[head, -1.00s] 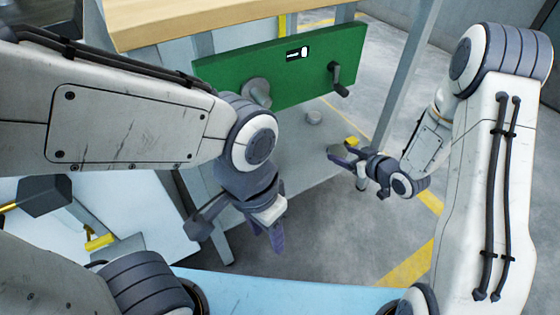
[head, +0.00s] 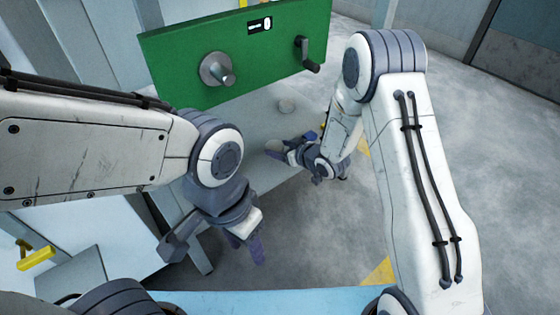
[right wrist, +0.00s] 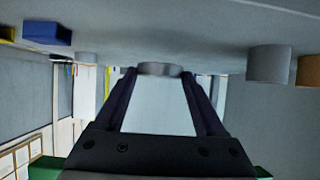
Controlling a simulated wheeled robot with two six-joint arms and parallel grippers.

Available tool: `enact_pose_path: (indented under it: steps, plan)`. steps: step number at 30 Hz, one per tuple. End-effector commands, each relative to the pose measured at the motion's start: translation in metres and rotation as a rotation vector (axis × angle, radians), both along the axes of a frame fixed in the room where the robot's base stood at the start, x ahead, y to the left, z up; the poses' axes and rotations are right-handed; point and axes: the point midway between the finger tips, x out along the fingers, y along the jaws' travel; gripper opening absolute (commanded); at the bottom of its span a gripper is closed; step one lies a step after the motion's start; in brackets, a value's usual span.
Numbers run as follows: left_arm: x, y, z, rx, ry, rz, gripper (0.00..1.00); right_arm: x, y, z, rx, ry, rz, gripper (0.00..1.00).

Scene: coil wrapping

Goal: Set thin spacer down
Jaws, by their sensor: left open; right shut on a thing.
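The thin spacer, a flat grey disc (right wrist: 160,69), is between my right gripper's fingertips in the right wrist view. It appears right at the grey surface filling the top of that view; I cannot tell whether it touches. My right gripper (head: 278,148) is shut on it, low over the grey shelf (head: 262,122) in front of the green panel. The spacer cannot be made out in the head view. My left gripper (head: 246,246) is open and empty, lower in the head view and away from the spacer.
The green panel (head: 180,55) carries a spindle with a round flange (head: 217,70) and a crank (head: 307,57). The right wrist view shows a larger grey cylinder (right wrist: 268,65), an orange one (right wrist: 309,71) and a blue box (right wrist: 47,32).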

Motion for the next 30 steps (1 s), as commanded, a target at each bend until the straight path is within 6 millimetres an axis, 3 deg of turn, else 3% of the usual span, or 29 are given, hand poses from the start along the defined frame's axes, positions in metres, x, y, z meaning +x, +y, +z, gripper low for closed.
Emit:
enact_pose_path:
  steps: [8,20,21,23,30]
  plan:
    - [0.0,0.0,-0.032,0.0,0.0,0.0,0.5,0.0,-0.001,-0.039,0.0,0.0,-0.001,0.11]
    - [0.0,0.0,-0.033,0.0,0.0,0.0,0.5,0.0,-0.001,-0.041,-0.001,-0.001,0.0,0.11]
    - [0.0,0.0,-0.033,0.0,0.0,0.0,0.5,0.0,-0.001,-0.042,-0.002,0.0,0.0,0.75]
    - [0.0,0.0,-0.032,0.0,0.0,0.0,0.5,0.0,-0.001,-0.041,-0.002,0.0,0.0,0.98]
    - [0.0,0.0,-0.032,0.0,0.0,0.0,0.5,-0.001,-0.001,-0.04,-0.002,0.0,0.0,1.0]
